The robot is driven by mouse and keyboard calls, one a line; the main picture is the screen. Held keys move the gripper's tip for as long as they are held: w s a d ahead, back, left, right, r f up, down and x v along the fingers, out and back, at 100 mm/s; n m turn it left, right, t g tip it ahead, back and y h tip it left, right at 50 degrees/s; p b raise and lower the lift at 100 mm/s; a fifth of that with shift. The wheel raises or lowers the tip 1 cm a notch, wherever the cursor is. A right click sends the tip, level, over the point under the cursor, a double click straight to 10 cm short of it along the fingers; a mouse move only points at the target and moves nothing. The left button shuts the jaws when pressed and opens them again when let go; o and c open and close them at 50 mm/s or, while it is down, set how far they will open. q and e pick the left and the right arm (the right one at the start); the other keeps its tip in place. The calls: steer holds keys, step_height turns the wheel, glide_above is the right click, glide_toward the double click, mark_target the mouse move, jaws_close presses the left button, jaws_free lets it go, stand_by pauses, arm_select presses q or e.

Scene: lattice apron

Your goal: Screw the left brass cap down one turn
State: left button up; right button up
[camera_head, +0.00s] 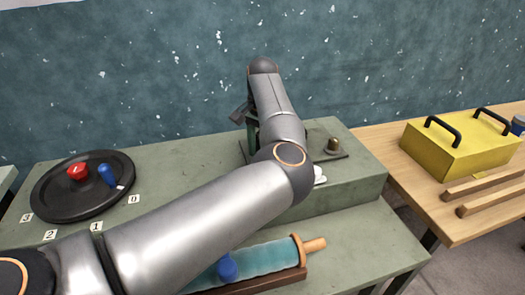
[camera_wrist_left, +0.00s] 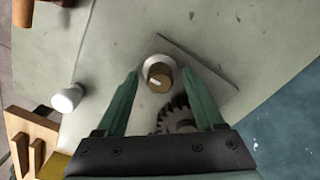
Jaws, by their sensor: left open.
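The left brass cap (camera_wrist_left: 160,78) shows in the left wrist view with a pale mark on its top and a white ring around its base. It stands on a flat grey plate (camera_wrist_left: 213,90). My left gripper (camera_wrist_left: 160,73) is open, with one green finger on each side of the cap in the picture. I see no contact, and I cannot tell how far down the fingers reach. In the head view my own arm hides this cap, and only part of my left gripper (camera_head: 247,125) shows.
A dark toothed gear (camera_wrist_left: 177,118) lies close by the cap. A white knob (camera_wrist_left: 66,98) stands on the green bench. A black dial plate (camera_head: 60,203) with red and blue knobs is at left. A yellow box (camera_head: 455,148) and wooden bars sit on the right table.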

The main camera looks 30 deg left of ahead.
arm_select(q)
steer(key=shift+c, duration=0.3)
jaws_close()
stand_by(0.3)
